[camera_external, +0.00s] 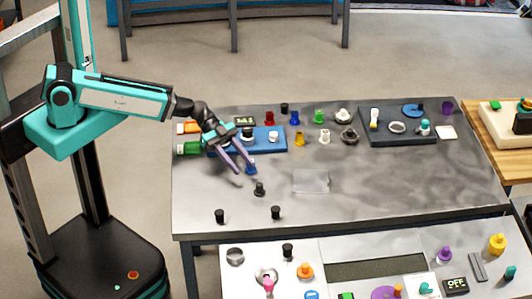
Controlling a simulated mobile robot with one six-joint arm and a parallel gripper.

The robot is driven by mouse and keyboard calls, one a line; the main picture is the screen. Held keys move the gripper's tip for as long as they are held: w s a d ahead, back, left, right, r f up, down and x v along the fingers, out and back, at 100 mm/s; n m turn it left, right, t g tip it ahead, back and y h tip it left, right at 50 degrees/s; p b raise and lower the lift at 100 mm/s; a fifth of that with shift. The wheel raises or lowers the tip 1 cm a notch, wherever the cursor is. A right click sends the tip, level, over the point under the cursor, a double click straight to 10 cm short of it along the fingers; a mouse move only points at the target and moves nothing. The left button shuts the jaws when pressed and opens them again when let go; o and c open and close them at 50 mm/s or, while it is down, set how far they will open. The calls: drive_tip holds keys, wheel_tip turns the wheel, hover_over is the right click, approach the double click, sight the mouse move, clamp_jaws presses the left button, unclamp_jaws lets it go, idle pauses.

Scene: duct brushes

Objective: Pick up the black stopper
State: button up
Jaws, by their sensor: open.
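Several small black stoppers show on and near the grey table. One black stopper (259,189) stands just in front of and slightly right of my gripper (245,171). Two others, a left one (220,215) and a right one (276,212), stand near the table's front edge. A further black one (284,108) stands at the back edge. My gripper points down and forward over the table, its two purple fingers apart, with nothing seen between them. A small blue piece (251,168) shows by the right fingertip; I cannot tell if they touch.
A blue tray (281,145) lies behind my gripper, with a green cylinder (190,148) to its left. Coloured stoppers stand along the back. A clear flat plate (311,181) lies right of the fingers. A dark tray (400,140) is farther right. The table's right front is clear.

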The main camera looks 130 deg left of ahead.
sight(256, 189)
drive_tip(key=shift+b+x, duration=1.6)
drive_tip(key=shift+b, duration=0.65)
drive_tip(key=shift+w+d+f+b, duration=0.15)
drive_tip(key=shift+w+b, duration=0.2)
drive_tip(key=shift+b, duration=0.2)
drive_tip(key=shift+w+f, duration=0.1)
drive_tip(key=shift+w+f+b, duration=0.2)
drive_tip(key=shift+w+b, duration=0.05)
drive_tip(key=shift+b, duration=0.4)
drive_tip(key=shift+w+f+b, duration=0.1)
drive_tip(key=shift+w+b, duration=0.25)
drive_tip(key=shift+b, duration=0.1)
drive_tip(key=shift+w+p, duration=0.35)
drive_tip(key=shift+p, duration=0.15)
drive_tip(key=shift+p+x, duration=0.65)
drive_tip(key=shift+x, duration=0.8)
